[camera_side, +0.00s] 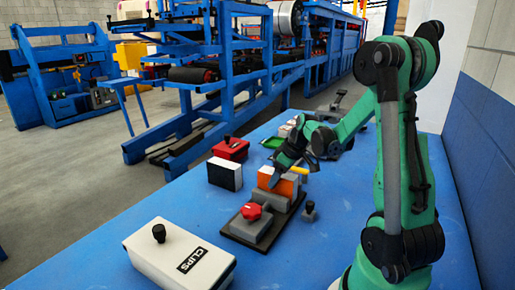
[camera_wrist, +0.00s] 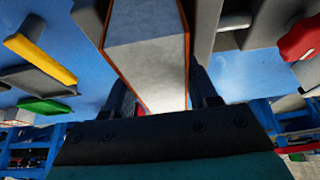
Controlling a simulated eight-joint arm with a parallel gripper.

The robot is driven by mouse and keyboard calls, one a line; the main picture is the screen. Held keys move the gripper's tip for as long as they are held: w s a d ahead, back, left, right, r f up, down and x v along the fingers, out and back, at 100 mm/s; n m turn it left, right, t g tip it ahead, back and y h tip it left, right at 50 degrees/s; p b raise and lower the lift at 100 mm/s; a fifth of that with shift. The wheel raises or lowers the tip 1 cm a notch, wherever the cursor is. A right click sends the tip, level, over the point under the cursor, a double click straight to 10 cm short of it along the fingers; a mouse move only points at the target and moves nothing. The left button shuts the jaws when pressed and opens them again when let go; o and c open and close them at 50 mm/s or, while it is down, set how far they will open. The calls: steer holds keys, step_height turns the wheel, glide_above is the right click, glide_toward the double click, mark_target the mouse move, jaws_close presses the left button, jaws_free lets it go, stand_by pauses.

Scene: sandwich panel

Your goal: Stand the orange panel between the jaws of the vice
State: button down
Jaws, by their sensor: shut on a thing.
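The orange panel (camera_side: 284,184) has orange faces or edges and a pale core. In the side view it stands roughly upright at the vice (camera_side: 250,234), its lower part hidden behind a grey jaw block (camera_side: 270,199). My gripper (camera_side: 284,168) is above it, shut on its upper part. In the wrist view the panel (camera_wrist: 150,55), pale with thin orange borders, runs between my two fingers (camera_wrist: 160,95). Grey blocks show on both sides of it there. Whether its lower edge rests on the vice floor is hidden. The vice's red knob (camera_side: 251,211) is in front.
A white CLIPS box (camera_side: 160,262) stands at the front left. A black-and-white block (camera_side: 225,174) and a red box (camera_side: 231,149) stand left of the vice. A yellow handle (camera_side: 299,169) and green tray (camera_side: 272,142) lie behind. A small dark knob (camera_side: 309,212) stands to the right.

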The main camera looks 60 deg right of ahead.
jaws_free()
stand_by(0.3)
steer(key=shift+r, duration=4.25)
steer(key=s+a+t, duration=0.1)
steer(key=a+t, duration=0.1)
steer(key=a, duration=2)
steer(key=shift+a+f+t, duration=0.2)
steer(key=shift+f+t, duration=0.05)
steer(key=shift+t, duration=0.05)
steer(key=shift+s, duration=0.1)
